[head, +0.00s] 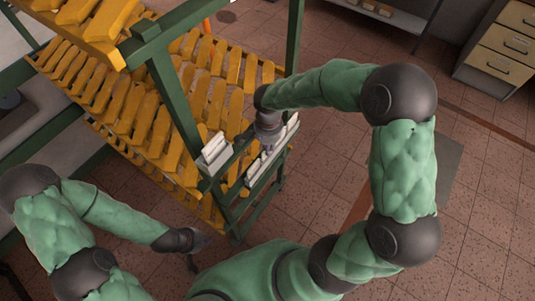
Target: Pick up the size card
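White size cards stand upright in two light holders on the end of the green rack. One group of cards (214,146) is in the left holder (215,164). More cards (284,138) are in the longer right holder (258,177). My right gripper (268,145) points down over the right holder, close to its cards and covering part of them. Its fingers are too small and hidden to show whether it is open or touches a card. My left gripper (197,254) hangs low at the front left, away from the cards, and its finger opening is unclear.
A drawer cabinet (503,50) and a shelf (385,13) stand at the back right. The tiled floor on the right (490,215) is clear.

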